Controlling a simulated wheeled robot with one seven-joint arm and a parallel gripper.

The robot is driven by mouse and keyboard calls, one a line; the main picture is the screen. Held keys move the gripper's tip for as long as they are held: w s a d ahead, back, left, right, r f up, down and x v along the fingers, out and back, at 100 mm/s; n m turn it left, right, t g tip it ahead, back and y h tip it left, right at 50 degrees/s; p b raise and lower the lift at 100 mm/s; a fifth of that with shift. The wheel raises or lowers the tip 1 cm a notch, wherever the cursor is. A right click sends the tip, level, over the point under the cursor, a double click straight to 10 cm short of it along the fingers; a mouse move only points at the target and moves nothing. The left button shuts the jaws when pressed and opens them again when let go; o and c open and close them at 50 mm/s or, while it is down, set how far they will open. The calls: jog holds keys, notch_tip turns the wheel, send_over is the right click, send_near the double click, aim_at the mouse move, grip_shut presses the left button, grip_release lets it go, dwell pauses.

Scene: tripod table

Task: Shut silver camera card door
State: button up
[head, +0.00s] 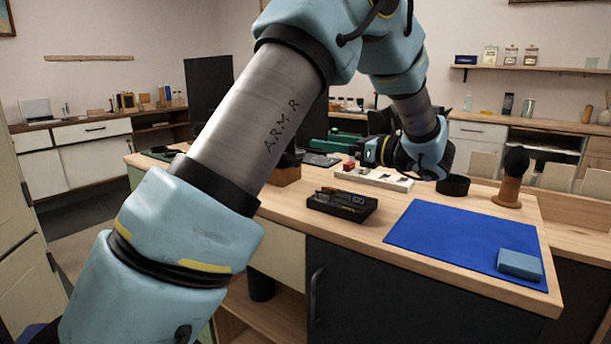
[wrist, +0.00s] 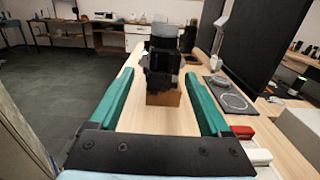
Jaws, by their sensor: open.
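A dark camera-like body (wrist: 162,62) with a greyer top stands on a wooden block (wrist: 163,98) in the wrist view, ahead of my gripper. I cannot make out its card door or whether that door is open. In the head view the wooden block (head: 286,174) shows behind my arm, which hides most of what is on it. My gripper (wrist: 160,75) has two green fingers spread wide, with nothing held between them. The camera appears between the fingers but beyond their tips. In the head view my gripper (head: 318,143) points left over the table.
The wooden table (head: 400,196) carries a black tray of small items (head: 342,204), a blue mat (head: 440,236) with a blue block (head: 520,264), and a wooden stand with a black ball (head: 511,178). A dark panel (wrist: 262,40) and a round-topped pad (wrist: 231,95) are right of the camera.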

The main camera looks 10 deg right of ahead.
notch_tip(320, 180, down, 7)
jog(key=shift+r, duration=0.1)
jog(key=x, duration=0.7)
jog(key=shift+w+a, duration=0.2)
jog(key=shift+a, duration=0.05)
jog(key=shift+p, duration=0.3)
grip_shut()
